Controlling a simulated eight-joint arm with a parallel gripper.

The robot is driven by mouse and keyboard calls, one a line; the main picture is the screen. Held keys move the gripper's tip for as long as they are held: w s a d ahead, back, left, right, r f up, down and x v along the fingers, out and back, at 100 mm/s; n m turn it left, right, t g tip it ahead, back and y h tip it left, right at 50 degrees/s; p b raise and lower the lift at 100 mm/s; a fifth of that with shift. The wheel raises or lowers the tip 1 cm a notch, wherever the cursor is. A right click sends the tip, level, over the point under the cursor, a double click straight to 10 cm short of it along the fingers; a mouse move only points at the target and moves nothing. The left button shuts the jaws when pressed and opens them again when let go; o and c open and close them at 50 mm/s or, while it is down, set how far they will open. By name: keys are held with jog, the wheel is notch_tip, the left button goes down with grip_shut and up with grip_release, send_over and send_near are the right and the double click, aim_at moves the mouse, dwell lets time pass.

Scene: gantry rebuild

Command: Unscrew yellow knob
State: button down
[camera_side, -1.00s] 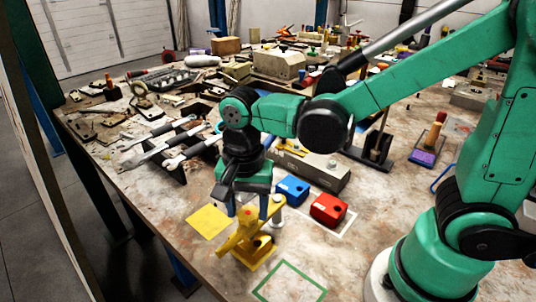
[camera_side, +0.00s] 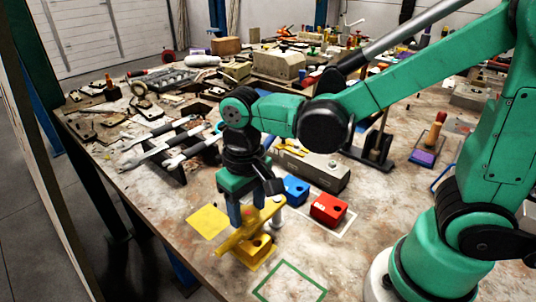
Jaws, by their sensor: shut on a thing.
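The yellow knob (camera_side: 237,239) is a long yellow bar-like piece, sloping from lower left to upper right. It sits over a yellow base block (camera_side: 257,252) near the front edge of the table. My gripper (camera_side: 246,216) points down from above with its blue-grey fingers around the knob's middle and is shut on it. The fingers hide part of the knob's middle. I cannot tell whether the knob is lifted off the base.
A blue block (camera_side: 293,189) and a red block (camera_side: 328,209) stand just to the right. A yellow square (camera_side: 208,222) lies to the left, and a green outlined square (camera_side: 290,281) is in front. Several wrenches lie on a dark rack (camera_side: 180,150) behind left.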

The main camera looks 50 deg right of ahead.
jog(key=n, duration=0.7)
jog(key=shift+d, duration=0.15)
jog(key=n, duration=0.7)
jog(key=shift+n, duration=0.3)
jog(key=n, duration=0.3)
jog(key=shift+n, duration=0.3)
jog(key=n, duration=0.3)
jog(key=shift+w+n, duration=0.1)
jog(key=shift+n, duration=0.2)
jog(key=n, duration=0.4)
jog(key=shift+n, duration=1.7)
jog(key=shift+a, duration=0.2)
